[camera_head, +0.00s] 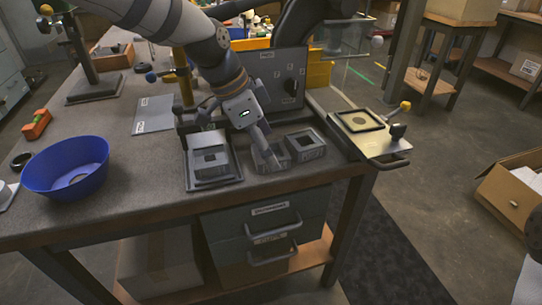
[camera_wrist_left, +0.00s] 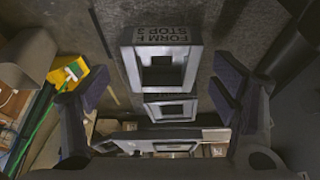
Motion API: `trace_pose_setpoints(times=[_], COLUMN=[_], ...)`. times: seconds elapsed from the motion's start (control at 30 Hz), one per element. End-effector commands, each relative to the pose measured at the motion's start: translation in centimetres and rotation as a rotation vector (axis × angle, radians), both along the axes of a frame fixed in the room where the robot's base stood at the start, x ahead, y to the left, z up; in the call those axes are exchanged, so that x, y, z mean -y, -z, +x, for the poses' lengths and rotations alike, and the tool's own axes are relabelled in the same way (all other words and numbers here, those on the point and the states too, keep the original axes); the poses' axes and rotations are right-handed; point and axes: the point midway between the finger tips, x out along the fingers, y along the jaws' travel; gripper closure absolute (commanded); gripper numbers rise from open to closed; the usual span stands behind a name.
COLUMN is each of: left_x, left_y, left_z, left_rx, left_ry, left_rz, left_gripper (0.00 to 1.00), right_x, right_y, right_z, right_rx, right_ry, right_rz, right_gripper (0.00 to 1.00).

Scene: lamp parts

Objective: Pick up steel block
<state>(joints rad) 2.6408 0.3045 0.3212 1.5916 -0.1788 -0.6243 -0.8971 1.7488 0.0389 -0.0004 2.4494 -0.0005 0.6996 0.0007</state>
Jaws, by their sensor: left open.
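Grey steel-looking blocks with square openings stand near the front edge of the workbench. One block (camera_head: 210,163) sits on a dark base at left, another (camera_head: 305,146) at right, and a lower grey piece (camera_head: 270,160) lies between them. My left gripper (camera_head: 266,148) points down over the middle piece, its fingertips partly lost against it in the head view. In the left wrist view the left gripper (camera_wrist_left: 162,88) is open, its dark fingers wide apart. A lettered block (camera_wrist_left: 160,62) shows between them, with another block (camera_wrist_left: 171,109) beyond it. Contact cannot be told. My right gripper is not in view.
A blue bowl (camera_head: 66,168) stands at left on the bench, near an orange tool (camera_head: 35,124). A dark upright panel (camera_head: 279,80) and yellow bins (camera_head: 320,68) stand behind the blocks. A plate with a square frame (camera_head: 360,121) is at right. The bench between bowl and blocks is clear.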

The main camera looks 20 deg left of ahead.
Motion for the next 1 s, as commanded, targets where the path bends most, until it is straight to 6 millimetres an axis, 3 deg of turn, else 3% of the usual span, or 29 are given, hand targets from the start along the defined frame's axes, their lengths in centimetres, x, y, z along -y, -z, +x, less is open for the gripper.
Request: trace_pose_setpoints(times=[0.1, 0.3, 0.37, 0.6, 0.87, 1.0], left_x=[0.4, 0.4, 0.4, 0.4, 0.4, 0.4], left_y=[1.3, 1.2, 1.2, 1.3, 1.0, -0.6], left_z=[0.3, 0.3, 0.3, 0.3, 0.4, 0.4], left_rx=[-0.002, 0.002, 0.002, 0.001, 0.004, 0.007], left_ry=[-0.001, -0.002, -0.002, -0.001, -0.002, -0.002], left_rz=[0.0, -0.001, -0.001, -0.001, -0.001, -0.002], left_gripper=[0.2, 0.2, 0.31, 0.86, 0.87, 0.87], right_x=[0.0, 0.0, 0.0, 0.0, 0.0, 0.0], right_y=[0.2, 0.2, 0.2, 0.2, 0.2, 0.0], right_z=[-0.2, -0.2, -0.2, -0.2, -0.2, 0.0], right_rx=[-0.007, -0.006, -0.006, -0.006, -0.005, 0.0], right_ry=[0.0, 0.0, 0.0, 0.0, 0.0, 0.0], right_rz=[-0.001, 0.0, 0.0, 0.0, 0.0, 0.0], right_gripper=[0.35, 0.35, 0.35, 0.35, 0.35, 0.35])
